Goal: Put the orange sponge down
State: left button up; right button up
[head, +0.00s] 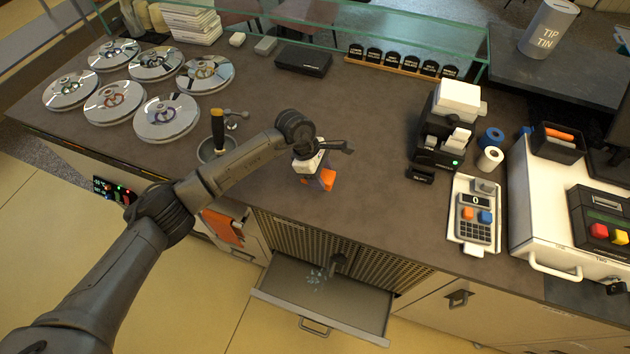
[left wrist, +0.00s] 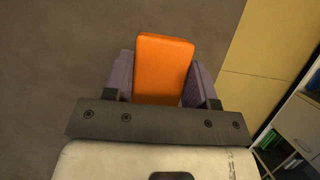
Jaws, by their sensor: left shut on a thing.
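My left gripper (head: 318,180) reaches over the counter from the left in the head view, pointing down near the counter's front edge. It is shut on the orange sponge (head: 325,179). In the left wrist view the orange sponge (left wrist: 163,68) is a block held between two purple finger pads of the left gripper (left wrist: 163,85). The brown-grey counter (head: 370,130) lies below it. I cannot tell whether the sponge touches the counter. My right gripper does not show clearly in either view.
Several lidded gelato wells (head: 167,117) are at the left. A round holder with a yellow-and-black-handled tool (head: 218,128) stands left of the gripper. An open drawer (head: 325,300) juts out below. The counter between is clear.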

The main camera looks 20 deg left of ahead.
pick_arm(q)
jog(key=shift+s+a+f, duration=0.1)
jog(key=shift+a+f, duration=0.4)
jog(key=shift+a, duration=0.3)
jog(key=shift+f, duration=2)
jog(key=shift+f, duration=0.2)
jog(key=o, duration=1.1)
jog(key=shift+r, duration=0.1)
